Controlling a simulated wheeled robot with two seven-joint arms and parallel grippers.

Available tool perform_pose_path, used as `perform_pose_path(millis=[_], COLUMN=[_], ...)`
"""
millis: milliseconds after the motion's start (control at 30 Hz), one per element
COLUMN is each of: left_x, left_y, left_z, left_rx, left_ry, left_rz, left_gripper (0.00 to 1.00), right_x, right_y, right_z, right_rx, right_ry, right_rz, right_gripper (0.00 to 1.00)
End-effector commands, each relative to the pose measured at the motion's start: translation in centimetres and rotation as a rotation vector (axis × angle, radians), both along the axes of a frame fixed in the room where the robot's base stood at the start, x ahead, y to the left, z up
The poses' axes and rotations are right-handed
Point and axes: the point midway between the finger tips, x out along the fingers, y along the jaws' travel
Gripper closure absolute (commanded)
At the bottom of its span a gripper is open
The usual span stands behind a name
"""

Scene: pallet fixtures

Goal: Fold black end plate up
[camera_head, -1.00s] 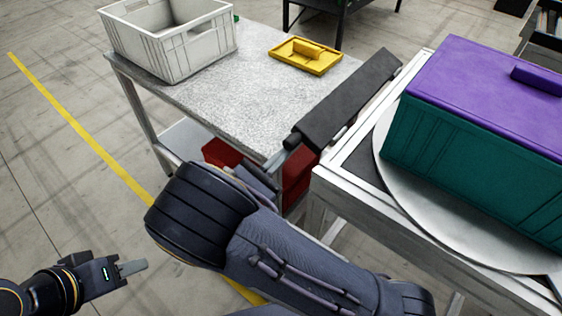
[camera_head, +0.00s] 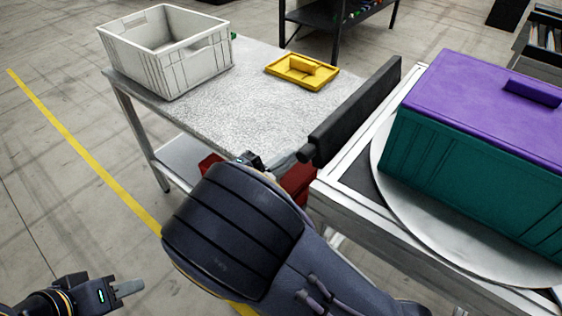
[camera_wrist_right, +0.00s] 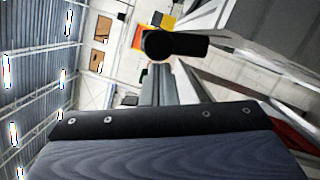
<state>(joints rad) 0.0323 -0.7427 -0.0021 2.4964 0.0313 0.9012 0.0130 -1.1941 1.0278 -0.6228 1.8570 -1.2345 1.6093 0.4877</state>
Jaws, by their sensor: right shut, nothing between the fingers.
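The black end plate (camera_head: 358,108) is a long dark bar along the left edge of the metal-framed stand, standing close to upright in the head view. Its rounded near end (camera_head: 306,153) points toward me. My right gripper is mostly hidden behind my own forearm in the head view. In the right wrist view its fingers (camera_wrist_right: 165,84) are shut and empty, just below a dark rounded piece (camera_wrist_right: 175,45) that looks like the plate's end; contact cannot be told.
A teal box with a purple lid (camera_head: 480,150) sits on a round metal turntable (camera_head: 400,205). A grey table (camera_head: 215,105) on the left carries a white crate (camera_head: 190,65) and a yellow tray (camera_head: 318,79). Red bins (camera_head: 298,181) are underneath.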

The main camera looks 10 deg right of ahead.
Motion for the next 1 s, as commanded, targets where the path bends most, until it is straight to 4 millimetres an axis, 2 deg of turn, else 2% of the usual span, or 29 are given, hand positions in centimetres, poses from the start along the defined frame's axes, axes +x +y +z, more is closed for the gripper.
perform_pose_path(millis=[167, 1000], left_x=[0.00, 0.00], left_y=[0.00, 0.00], left_z=[0.14, 0.31], left_rx=[0.000, 0.000], left_ry=[0.000, 0.000], left_rz=[0.000, 0.000], left_gripper=[0.64, 0.64], right_x=[-0.38, -0.77], right_y=[-0.26, -0.58], right_z=[0.55, 0.93], right_rx=[0.067, 0.061], right_ry=[-0.085, -0.076], right_rz=[0.002, 0.002], right_gripper=[1.00, 1.00])
